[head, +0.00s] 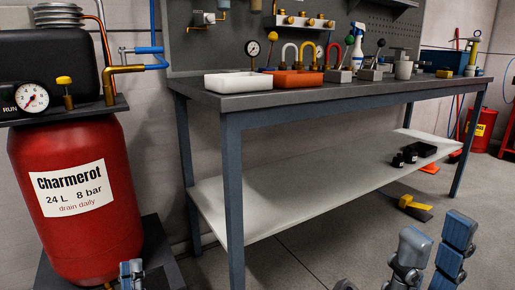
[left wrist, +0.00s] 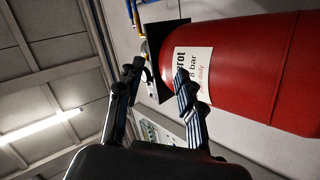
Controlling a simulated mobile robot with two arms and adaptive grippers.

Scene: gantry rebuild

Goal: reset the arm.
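My left gripper (head: 131,273) barely shows at the bottom edge of the head view, in front of the lower right side of the red air tank. In the left wrist view my left gripper (left wrist: 158,74) has its two dark fingers spread apart with nothing between them. The red tank lies beyond the fingertips there. My right gripper (head: 437,236) is at the lower right of the head view, over the floor. Its two blue-grey fingers stand apart and point upward, with nothing between them. Most of both arms is out of view.
The red tank (head: 120,226) with a gauge stands at left. A workbench (head: 300,98) holds trays, padlock-shaped pieces and bottles. Its lower shelf (head: 290,195) carries small black items. A yellow-and-black object (head: 412,205) lies on the floor. Floor near the right gripper looks free.

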